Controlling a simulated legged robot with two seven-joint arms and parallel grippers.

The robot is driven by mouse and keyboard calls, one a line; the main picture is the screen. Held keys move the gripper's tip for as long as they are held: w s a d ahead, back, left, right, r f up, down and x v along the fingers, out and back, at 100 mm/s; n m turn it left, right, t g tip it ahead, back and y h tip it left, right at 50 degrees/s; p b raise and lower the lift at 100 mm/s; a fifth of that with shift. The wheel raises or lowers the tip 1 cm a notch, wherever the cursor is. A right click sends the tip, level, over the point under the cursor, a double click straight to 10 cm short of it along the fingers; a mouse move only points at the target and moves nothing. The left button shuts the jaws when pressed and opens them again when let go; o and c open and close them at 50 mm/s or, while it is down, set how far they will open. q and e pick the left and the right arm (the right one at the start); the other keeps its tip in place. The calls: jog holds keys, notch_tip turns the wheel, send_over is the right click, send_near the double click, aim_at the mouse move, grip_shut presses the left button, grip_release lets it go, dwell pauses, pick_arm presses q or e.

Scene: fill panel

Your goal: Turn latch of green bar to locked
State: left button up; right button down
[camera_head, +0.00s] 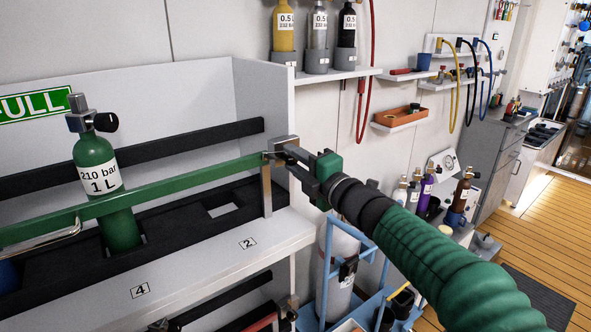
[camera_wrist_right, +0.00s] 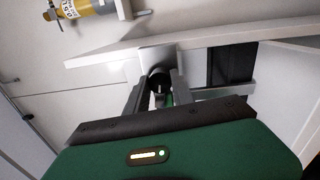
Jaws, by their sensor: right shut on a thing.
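The green bar (camera_head: 170,184) runs across the front of the rack from the left to a metal post. Its latch (camera_head: 284,146) sits at the bar's right end, on top of the post. My right gripper (camera_head: 286,156) is at the latch, its fingers shut on it. In the right wrist view the fingers close around a dark round part of the latch (camera_wrist_right: 159,80). The fingers hide part of the latch, so its exact turn is hard to tell. My left gripper is not in view.
A green cylinder (camera_head: 97,175) stands behind the bar in the rack (camera_head: 190,265). A shelf (camera_head: 335,75) with several small cylinders is above. A blue trolley (camera_head: 370,295) with a grey cylinder stands below my right arm. Wooden floor is open at right.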

jog(key=shift+a+f+n+b, duration=0.15)
jog(key=shift+f+n+b, duration=0.15)
jog(key=shift+n+b, duration=0.55)
jog(key=shift+f+n, duration=0.15)
jog(key=shift+n, duration=0.2)
jog(key=c, duration=1.4)
grip_release()
jog(key=o, duration=0.3)
jog(key=shift+r, duration=0.2)
jog(key=shift+s, duration=0.1)
jog(key=r+v, duration=0.1)
jog(key=v, duration=1.5)
jog(key=shift+s+f, duration=0.2)
jog(key=shift+f, duration=0.35)
jog(key=shift+d, duration=0.25)
